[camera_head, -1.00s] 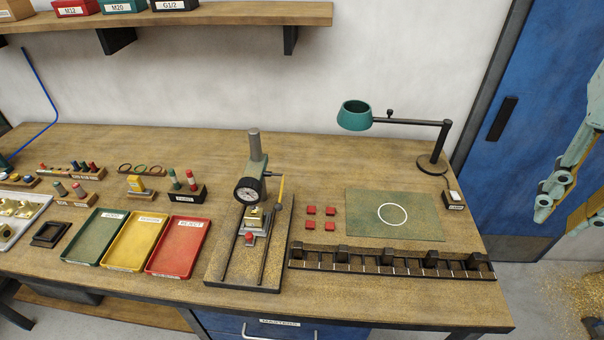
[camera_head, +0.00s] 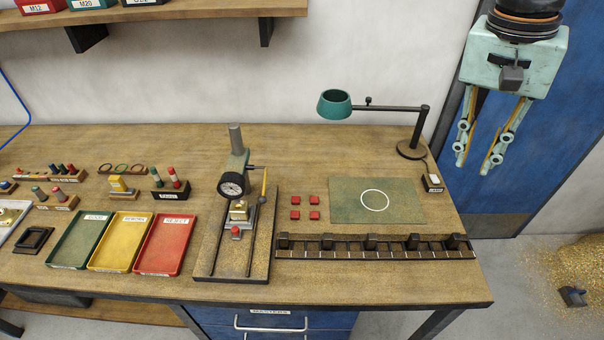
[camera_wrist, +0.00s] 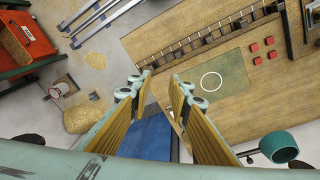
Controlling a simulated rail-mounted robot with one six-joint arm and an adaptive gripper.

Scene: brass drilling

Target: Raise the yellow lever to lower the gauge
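The dial gauge (camera_head: 231,185) is mounted on a grey column above a fixture on a dark-edged base plate (camera_head: 212,262). A brass part (camera_head: 239,211) sits in the fixture under the gauge, with a red knob (camera_head: 236,231) in front. The yellow lever (camera_head: 264,184) is on the right of the gauge stand and points roughly upright. My gripper (camera_head: 478,165) hangs at the upper right, in front of the blue door and well apart from the lever. Its fingers point down and are open and empty. In the wrist view my gripper (camera_wrist: 157,80) also shows its two fingers spread; the lever is not clearly visible there.
A teal lamp (camera_head: 334,104) on a black arm stands between my gripper and the gauge. A green mat (camera_head: 350,208), red blocks (camera_head: 314,201) and a slotted black rail (camera_head: 370,248) lie right of the stand. Green, yellow and red trays (camera_head: 164,246) lie left.

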